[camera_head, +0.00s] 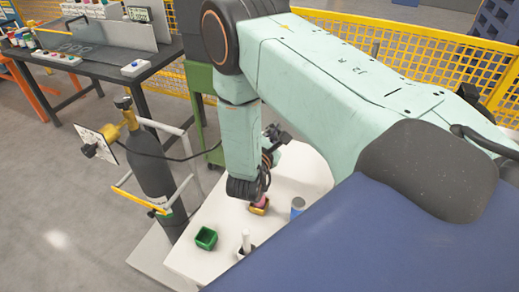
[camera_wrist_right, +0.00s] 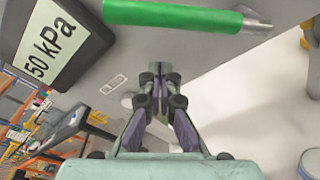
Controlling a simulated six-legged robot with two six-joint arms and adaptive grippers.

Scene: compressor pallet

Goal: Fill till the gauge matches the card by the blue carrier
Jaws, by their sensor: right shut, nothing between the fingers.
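A white label reading "50 kPa" (camera_wrist_right: 50,42) is on a dark block at the upper left of the right wrist view. A green rod with a metallic end (camera_wrist_right: 175,14) crosses the top of that view. My right gripper (camera_wrist_right: 157,88) is shut and empty, with the label and rod beyond its fingertips. A dark gas cylinder (camera_head: 150,165) with a yellow valve stands at the left. A white square plate (camera_head: 97,143) sits beside its valve; no reading shows. No blue carrier is identifiable. My left gripper is out of view.
A white surface (camera_head: 188,262) holds a green box (camera_head: 206,238), an orange-yellow box (camera_head: 259,208) and a blue-and-white can (camera_head: 297,206). A workbench (camera_head: 105,72) stands upper left. A yellow mesh fence (camera_head: 440,62) runs behind. The grey floor at left is clear.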

